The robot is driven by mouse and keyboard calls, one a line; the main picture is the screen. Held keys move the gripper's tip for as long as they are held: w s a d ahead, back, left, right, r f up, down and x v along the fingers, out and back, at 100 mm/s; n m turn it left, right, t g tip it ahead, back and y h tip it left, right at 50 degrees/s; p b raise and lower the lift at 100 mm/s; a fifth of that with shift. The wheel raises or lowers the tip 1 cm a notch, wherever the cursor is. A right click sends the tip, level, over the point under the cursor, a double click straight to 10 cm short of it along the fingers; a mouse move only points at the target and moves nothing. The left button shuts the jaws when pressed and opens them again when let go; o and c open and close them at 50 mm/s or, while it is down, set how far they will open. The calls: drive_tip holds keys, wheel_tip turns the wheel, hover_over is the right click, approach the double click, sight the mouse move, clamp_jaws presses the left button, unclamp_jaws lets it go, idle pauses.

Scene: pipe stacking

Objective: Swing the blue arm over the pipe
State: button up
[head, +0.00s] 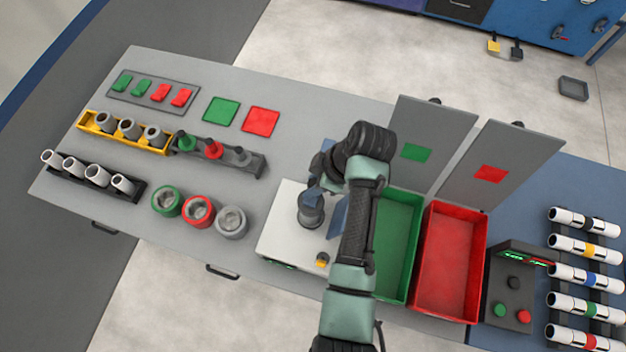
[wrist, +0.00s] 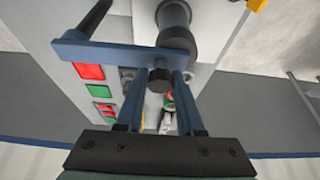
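The blue arm (head: 338,216) is a flat bar on the white machine box, just right of the grey pipe-like cylinder (head: 311,210) in the head view. In the wrist view the blue arm (wrist: 105,52) lies crosswise, with the dark cylinder (wrist: 177,22) rising beyond it. A dark round knob (wrist: 159,80) sits on the bar's near side. My gripper (wrist: 160,76) has its two blue fingers apart, one on each side of this knob. I cannot tell whether they touch it. In the head view my arm hides part of the gripper and bar.
The white machine box (head: 277,240) has a yellow button (head: 322,260). Green (head: 398,246) and red (head: 449,262) bins with upright lids stand to its right. Colored rings (head: 198,210) and pipe racks (head: 125,132) lie left. A button panel (head: 512,290) is at the right.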

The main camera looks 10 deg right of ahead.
drive_tip(key=o, duration=0.3)
drive_tip(key=shift+p+v, duration=1.15)
drive_tip(key=shift+v, duration=5.35)
drive_tip(key=shift+f, duration=0.1)
